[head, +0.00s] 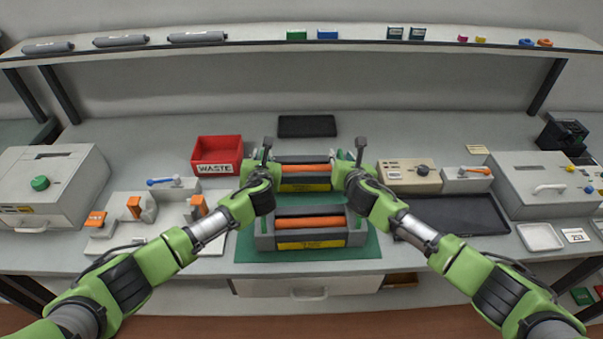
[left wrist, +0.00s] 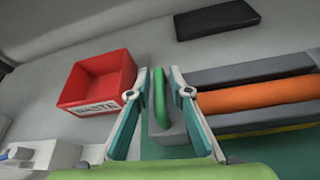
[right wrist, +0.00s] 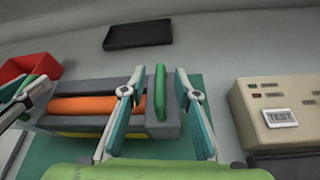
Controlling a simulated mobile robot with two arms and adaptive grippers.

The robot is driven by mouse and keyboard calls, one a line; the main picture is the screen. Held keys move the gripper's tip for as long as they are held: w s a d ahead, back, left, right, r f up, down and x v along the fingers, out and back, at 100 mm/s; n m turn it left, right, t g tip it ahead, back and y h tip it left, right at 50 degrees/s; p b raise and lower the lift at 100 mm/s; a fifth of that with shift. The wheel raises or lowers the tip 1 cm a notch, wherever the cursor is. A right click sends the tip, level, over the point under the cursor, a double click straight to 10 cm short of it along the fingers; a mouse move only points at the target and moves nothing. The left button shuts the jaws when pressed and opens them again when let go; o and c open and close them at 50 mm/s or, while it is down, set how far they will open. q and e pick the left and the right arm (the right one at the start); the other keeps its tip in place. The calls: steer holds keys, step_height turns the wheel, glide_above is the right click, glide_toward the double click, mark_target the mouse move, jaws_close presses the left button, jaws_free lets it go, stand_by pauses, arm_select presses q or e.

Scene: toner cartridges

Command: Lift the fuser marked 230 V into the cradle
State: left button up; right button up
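A fuser (head: 304,171) with an orange roller, dark grey body, yellow label and green end handles stands toward the back of the green mat. A similar fuser (head: 308,223) lies in front of it. Their label text is too small to read. My left gripper (left wrist: 172,78) is open, its fingers on either side of the back fuser's left green handle (left wrist: 160,98), with gaps visible. My right gripper (right wrist: 158,78) is open, its fingers on either side of the right green handle (right wrist: 160,92). I cannot make out a cradle for certain.
A red WASTE bin (head: 217,157) stands left of the back fuser, close to my left gripper. A beige TEST box (head: 408,176) stands to the right. A black pad (head: 307,126) lies behind, and a black tray (head: 462,212) lies right. A shelf (head: 260,41) runs above the bench.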

arm_select(q)
jaws_close()
arm_select(e)
jaws_close()
arm_select(q)
steer(key=shift+r, duration=0.2)
arm_select(e)
steer(key=shift+r, duration=0.2)
arm_select(q)
steer(key=shift+w+r, duration=0.1)
arm_select(e)
steer(key=shift+w+r, duration=0.1)
